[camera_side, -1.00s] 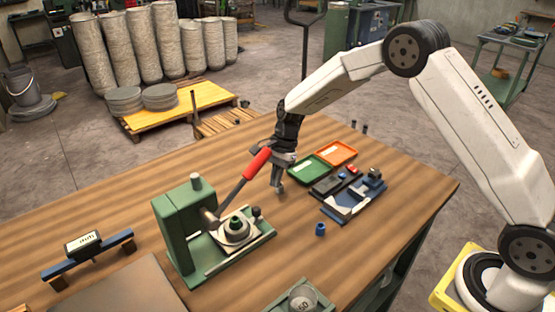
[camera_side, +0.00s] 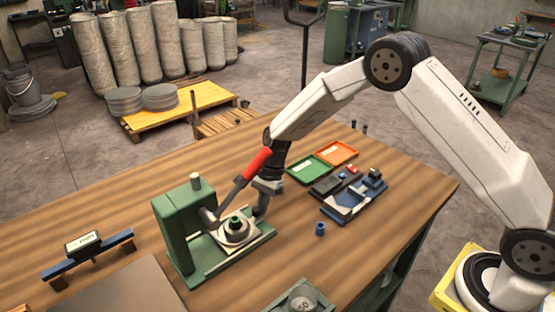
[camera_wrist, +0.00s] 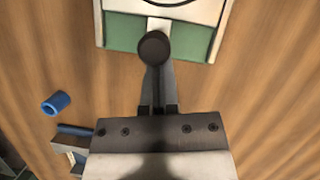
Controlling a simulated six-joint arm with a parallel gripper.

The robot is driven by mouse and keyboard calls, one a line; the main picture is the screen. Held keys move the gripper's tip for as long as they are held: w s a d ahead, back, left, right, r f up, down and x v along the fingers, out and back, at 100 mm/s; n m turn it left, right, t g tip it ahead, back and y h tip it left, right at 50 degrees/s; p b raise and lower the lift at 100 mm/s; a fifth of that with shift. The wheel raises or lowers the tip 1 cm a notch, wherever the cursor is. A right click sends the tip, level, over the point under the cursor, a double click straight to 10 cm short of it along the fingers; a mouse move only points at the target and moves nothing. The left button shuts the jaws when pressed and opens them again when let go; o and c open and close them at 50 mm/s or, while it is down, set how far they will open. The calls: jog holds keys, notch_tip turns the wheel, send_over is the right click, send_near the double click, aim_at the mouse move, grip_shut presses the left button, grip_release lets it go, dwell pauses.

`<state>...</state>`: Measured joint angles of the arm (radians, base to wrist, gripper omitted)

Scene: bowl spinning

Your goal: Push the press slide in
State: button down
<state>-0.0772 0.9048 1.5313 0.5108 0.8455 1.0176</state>
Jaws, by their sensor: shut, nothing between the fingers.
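The green press (camera_side: 180,235) stands on the wooden table, with a red-handled lever (camera_side: 257,164) slanting up to the right. Its slide, a pale plate (camera_side: 222,243) with a round die (camera_side: 236,228), sticks out at the right of the press body. My gripper (camera_side: 261,211) is low at the slide's outer end. In the wrist view the shut fingers (camera_wrist: 157,82) reach the dark round knob (camera_wrist: 155,48) of the slide (camera_wrist: 120,5). Fingertips and knob overlap there, and I cannot tell if they touch.
A blue cup-like piece (camera_side: 320,229) stands right of the press; it also shows in the wrist view (camera_wrist: 56,103). A green tray (camera_side: 308,168), an orange tray (camera_side: 337,152) and a blue fixture (camera_side: 350,205) lie behind right. A blue gauge bar (camera_side: 88,258) is at left.

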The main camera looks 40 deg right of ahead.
aim_at(251, 218)
jog(key=shift+a, duration=0.1)
jog(key=shift+a, duration=1.8)
jog(key=shift+w+d, duration=0.2)
jog(key=shift+d, duration=0.55)
jog(key=d, duration=0.2)
jog(key=w+r, duration=0.1)
jog(key=shift+d, duration=0.4)
jog(key=s+v, duration=0.1)
jog(key=v, duration=0.7)
jog(key=shift+w+d+r, duration=0.15)
jog(key=shift+w+r, duration=0.25)
jog(key=shift+r, duration=0.05)
